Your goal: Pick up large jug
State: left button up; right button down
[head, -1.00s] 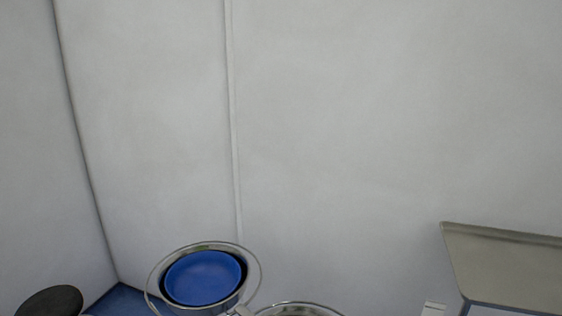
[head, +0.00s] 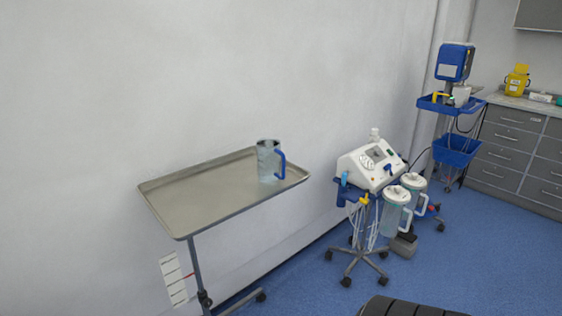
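A clear jug with a blue handle (head: 267,162) stands upright on a metal tray table (head: 170,202), near the tray's right end. Its handle faces right. Two larger clear canisters with pale lids and handles, a front one (head: 394,214) and one behind it (head: 414,186), hang on the wheeled machine stand to the right. Neither of my grippers shows in the head view. A dark ribbed part at the bottom right edge may be mine.
A white medical device (head: 370,163) sits on a stand with a wheeled base (head: 357,266). A blue cart (head: 452,104) and grey drawers (head: 518,150) stand at the far right, with a yellow container (head: 516,80) on the counter. Blue floor (head: 470,255) is open at the lower right.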

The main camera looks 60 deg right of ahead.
aim_at(269, 153)
jog(key=z, duration=1.7)
jog(key=u, duration=2.4)
jog(key=z, duration=1.95)
